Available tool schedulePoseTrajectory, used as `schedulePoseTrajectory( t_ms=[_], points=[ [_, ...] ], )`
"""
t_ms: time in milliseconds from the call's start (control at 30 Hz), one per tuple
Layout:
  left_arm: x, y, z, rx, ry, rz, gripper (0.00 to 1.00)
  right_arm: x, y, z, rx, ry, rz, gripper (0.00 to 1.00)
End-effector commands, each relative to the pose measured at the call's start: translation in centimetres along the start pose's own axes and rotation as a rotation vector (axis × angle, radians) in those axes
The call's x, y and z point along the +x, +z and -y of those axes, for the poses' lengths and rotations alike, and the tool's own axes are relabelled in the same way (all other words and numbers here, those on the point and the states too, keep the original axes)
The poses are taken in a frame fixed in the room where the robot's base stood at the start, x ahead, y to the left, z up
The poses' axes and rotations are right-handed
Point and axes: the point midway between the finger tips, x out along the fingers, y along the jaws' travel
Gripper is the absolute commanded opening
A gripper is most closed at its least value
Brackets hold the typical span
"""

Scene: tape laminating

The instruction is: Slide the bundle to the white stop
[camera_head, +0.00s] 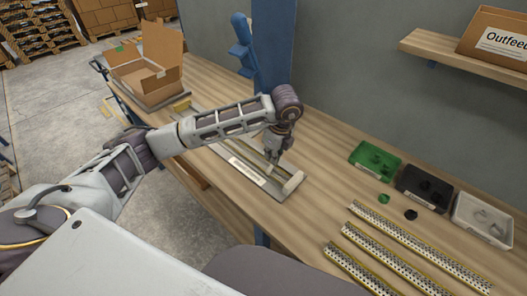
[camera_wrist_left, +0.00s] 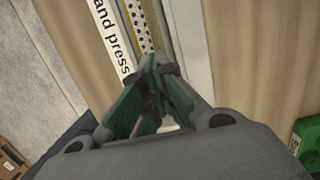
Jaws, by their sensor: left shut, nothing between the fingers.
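My left gripper (camera_head: 272,160) is shut and empty, pointing down over the metal fixture (camera_head: 285,196), just behind the white stop (camera_head: 293,183) at its near end. In the left wrist view the fingertips (camera_wrist_left: 158,66) meet above the end of a perforated, yellow-edged strip bundle (camera_wrist_left: 138,22). The bundle lies in the fixture alongside a white label strip (camera_wrist_left: 108,36). I cannot tell whether the fingertips touch it. In the head view my left arm hides much of the bundle. My right gripper is not in view.
Several loose perforated strips (camera_head: 420,246) lie at the right. Behind them stand green (camera_head: 374,160), black (camera_head: 424,187) and white (camera_head: 482,219) bins. An open cardboard box (camera_head: 150,70) stands at the far left. A blue post (camera_head: 273,45) rises behind the arm.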

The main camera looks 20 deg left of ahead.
Motion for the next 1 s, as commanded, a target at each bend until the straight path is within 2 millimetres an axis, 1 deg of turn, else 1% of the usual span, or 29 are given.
schedulePoseTrajectory(
  t_ms=[33, 100, 300, 633, 1000],
  points=[
    [-0.1, -0.7, 0.0, 0.002, -0.001, 0.000, 0.00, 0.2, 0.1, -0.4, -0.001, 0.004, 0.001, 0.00],
    [-0.2, -1.4, 0.0, 0.002, -0.001, 0.000, 0.00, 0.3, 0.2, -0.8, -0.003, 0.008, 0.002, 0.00],
    [-0.5, -2.4, 0.0, 0.000, -0.001, 0.000, 0.00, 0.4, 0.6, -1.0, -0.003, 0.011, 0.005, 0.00],
    [-0.5, -2.5, 0.0, 0.000, -0.001, 0.001, 0.00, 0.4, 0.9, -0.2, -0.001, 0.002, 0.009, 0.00],
    [-0.5, -2.5, 0.0, 0.000, -0.001, 0.001, 0.00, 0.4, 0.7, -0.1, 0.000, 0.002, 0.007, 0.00]
  ],
)
